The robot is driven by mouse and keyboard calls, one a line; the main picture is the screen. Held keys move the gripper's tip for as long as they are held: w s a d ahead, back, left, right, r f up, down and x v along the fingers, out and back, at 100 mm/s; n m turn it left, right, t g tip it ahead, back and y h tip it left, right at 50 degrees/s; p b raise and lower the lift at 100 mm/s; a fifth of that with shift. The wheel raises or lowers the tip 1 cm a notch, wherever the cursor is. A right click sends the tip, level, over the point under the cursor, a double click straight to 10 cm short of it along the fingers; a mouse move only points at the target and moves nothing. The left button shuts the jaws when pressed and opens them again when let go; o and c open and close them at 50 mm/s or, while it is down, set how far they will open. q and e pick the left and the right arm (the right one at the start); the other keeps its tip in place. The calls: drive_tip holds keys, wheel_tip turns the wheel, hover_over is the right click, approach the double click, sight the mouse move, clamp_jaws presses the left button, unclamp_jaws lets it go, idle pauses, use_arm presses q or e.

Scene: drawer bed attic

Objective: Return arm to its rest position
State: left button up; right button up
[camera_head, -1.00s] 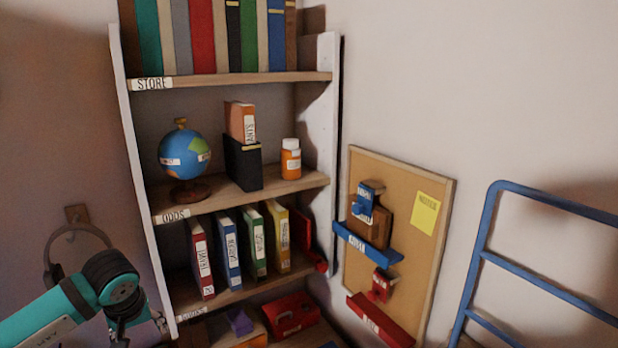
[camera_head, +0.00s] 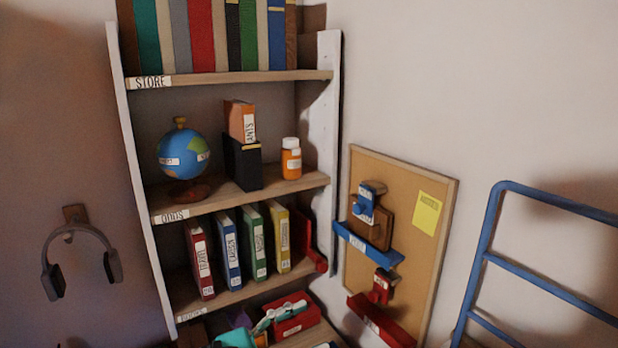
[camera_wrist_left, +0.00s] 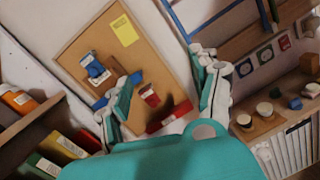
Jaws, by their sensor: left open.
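My left gripper (camera_wrist_left: 163,72) shows in the left wrist view with its two teal and grey fingers spread apart and nothing between them. Beyond the fingers is the cork board. In the head view, a teal and grey part of my left arm shows at the bottom edge, in front of the bottom shelf and partly over the red box; the gripper's jaws are hard to make out there. My right arm and gripper are in neither view.
A bookshelf (camera_head: 228,78) holds books, a globe (camera_head: 184,155) and an orange bottle (camera_head: 291,160). Headphones (camera_head: 82,240) hang on the left wall. A cork board (camera_head: 420,255) with a blue ledge (camera_head: 368,243) and a blue ladder-like rail (camera_head: 545,270) stand right. A red box (camera_head: 293,312) sits low.

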use_arm(q)
drive_tip(key=w+a+r+n+t+y, duration=0.1)
drive_tip(key=a+n+t+y, duration=0.45)
drive_tip(key=n, duration=0.75)
drive_tip(key=w+a+r+n+t+y, duration=0.15)
drive_tip(key=a+n+t+y, duration=0.45)
drive_tip(key=n, duration=0.8)
drive_tip(key=s+a+f+n+g+y, duration=0.2)
drive_tip(key=a+f+n+y, duration=0.5)
drive_tip(key=f+n, duration=0.45)
drive_tip(key=s+a+f+n+g+h, duration=0.1)
drive_tip(key=s+f+n+g, duration=1.25)
drive_tip(key=s+f, duration=0.75)
drive_tip(key=s+f+m+g+b, duration=0.3)
drive_tip(key=f+b, duration=0.9)
drive_tip(key=f, duration=2.4)
drive_tip(key=s+a+f+b, duration=0.1)
drive_tip(key=s+f+b, duration=0.3)
drive_tip(key=s+f, duration=0.4)
drive_tip(key=s+a+f+n+b, duration=0.1)
drive_tip(key=s+f+b, duration=0.3)
drive_tip(key=s+f, duration=0.5)
wheel_tip(320, 180, down, 7)
drive_tip(key=shift+s+a+r+n, duration=0.2)
drive_tip(key=shift+a+n, duration=0.1)
drive_tip(key=shift+a, duration=0.2)
